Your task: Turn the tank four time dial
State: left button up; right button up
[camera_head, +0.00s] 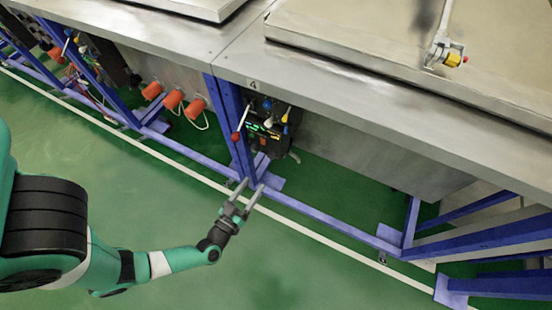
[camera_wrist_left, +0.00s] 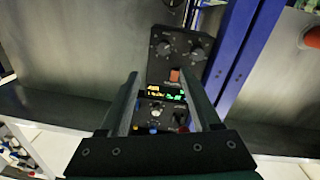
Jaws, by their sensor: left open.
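The tank four control box (camera_head: 268,128) hangs under the steel table edge, below a small "4" label (camera_head: 252,85). In the left wrist view the box face shows two round dials, one at left (camera_wrist_left: 164,48) and one at right (camera_wrist_left: 197,53). I cannot read which is the time dial. An orange switch (camera_wrist_left: 174,75) and lit yellow and green displays (camera_wrist_left: 164,93) sit below them. My left gripper (camera_head: 249,188) is open and empty, in front of the box and apart from it. Its fingers partly frame the displays in the wrist view. My right gripper is not in view.
A blue frame post (camera_head: 233,125) stands directly left of the box. A red-tipped lever (camera_head: 241,122) sticks out beside it. Orange cups (camera_head: 173,99) are further left. A blue floor rail (camera_head: 330,228) runs below; the green floor in front is clear.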

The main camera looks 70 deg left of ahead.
aim_at(270, 158)
pick_arm(q)
jog(key=b+x, duration=0.1)
jog(key=x, duration=0.2)
jog(key=b+x, duration=0.2)
jog(key=x, duration=0.1)
jog(key=b+x, duration=0.1)
jog(key=x, duration=0.3)
jog(key=shift+s+a+f, duration=0.15)
jog(key=shift+a+f, duration=0.2)
jog(key=shift+w+a+r+b, duration=0.1)
jog(key=shift+w+a+b, duration=0.25)
jog(key=shift+w, duration=0.1)
jog(key=shift+c, duration=0.2)
grip_shut()
